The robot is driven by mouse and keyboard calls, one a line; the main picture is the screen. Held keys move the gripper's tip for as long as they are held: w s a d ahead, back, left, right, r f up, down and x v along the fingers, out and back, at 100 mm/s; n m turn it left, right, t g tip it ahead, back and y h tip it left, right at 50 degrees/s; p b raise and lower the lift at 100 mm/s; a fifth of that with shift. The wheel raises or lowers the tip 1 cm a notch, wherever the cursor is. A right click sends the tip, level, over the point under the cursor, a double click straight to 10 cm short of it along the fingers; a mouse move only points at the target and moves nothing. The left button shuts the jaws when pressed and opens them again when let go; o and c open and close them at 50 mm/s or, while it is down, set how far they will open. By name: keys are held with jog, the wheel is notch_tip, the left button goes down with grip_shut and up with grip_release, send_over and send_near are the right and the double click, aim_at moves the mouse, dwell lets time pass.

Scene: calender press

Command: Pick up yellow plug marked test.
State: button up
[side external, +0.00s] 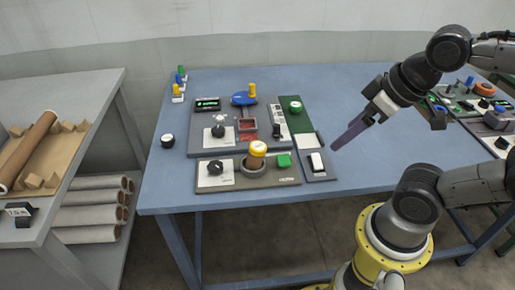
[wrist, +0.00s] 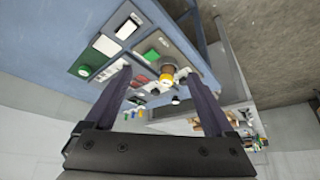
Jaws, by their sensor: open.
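Several yellow pieces show, and I cannot read a "test" mark on any. A small yellow plug (side external: 176,89) stands on a white base at the table's back left, in a row with a blue plug (side external: 179,78) and a green plug (side external: 181,69). Another yellow peg (side external: 252,89) stands by a blue oval piece (side external: 241,99) on the rear panel.
The grey rear panel (side external: 202,146) and front panel (side external: 285,179) carry knobs, a green button (side external: 284,160) and switches. More devices (side external: 476,107) stand at far right. The blue table (side external: 360,85) is clear between.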

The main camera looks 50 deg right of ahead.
jog(key=w+r+m, duration=0.3)
jog(key=r+m, duration=0.1)
jog(key=m, duration=0.7)
jog(key=m+g, duration=0.4)
jog(key=m, duration=0.6)
send_over(258, 146)
jog(key=s, duration=0.1)
notch_tip(258, 146, down, 10)
jog(key=shift+s+a+f, duration=0.1)
jog(key=shift+s+a, duration=0.05)
jog(key=shift+w+f, duration=0.2)
jog(key=shift+f, duration=0.75)
jog(key=shift+w+f, duration=0.2)
jog(key=shift+f, duration=0.8)
jog(key=shift+w+f, duration=0.2)
jog(key=shift+f, duration=0.75)
